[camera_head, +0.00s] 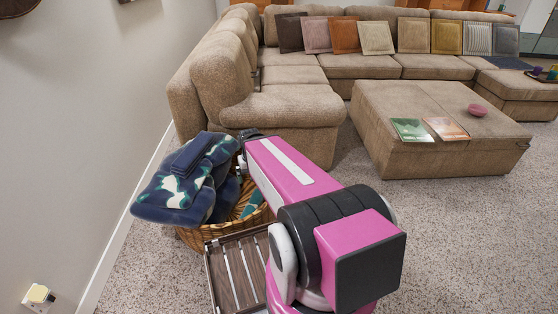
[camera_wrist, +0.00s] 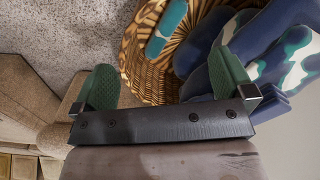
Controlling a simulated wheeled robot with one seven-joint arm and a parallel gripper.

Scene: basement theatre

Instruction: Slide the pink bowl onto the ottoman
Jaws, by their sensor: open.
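The pink bowl (camera_head: 477,110) is small and sits on top of the ottoman (camera_head: 440,160), towards its right side. The ottoman is a large tan block on the carpet at the right in the head view. My gripper (camera_wrist: 166,80) shows in the wrist view with its green fingers wide apart and nothing between them. It is over by the wicker basket, far to the left of the bowl. In the head view my arm hides most of it. The bowl is not in the wrist view.
A wicker basket (camera_head: 208,237) holds blue patterned blankets (camera_head: 190,180) beside the left wall. A green book (camera_head: 411,129) and an orange book (camera_head: 446,128) lie on the ottoman, left of the bowl. A sectional sofa (camera_head: 290,105) stands behind. Carpet is clear before the ottoman.

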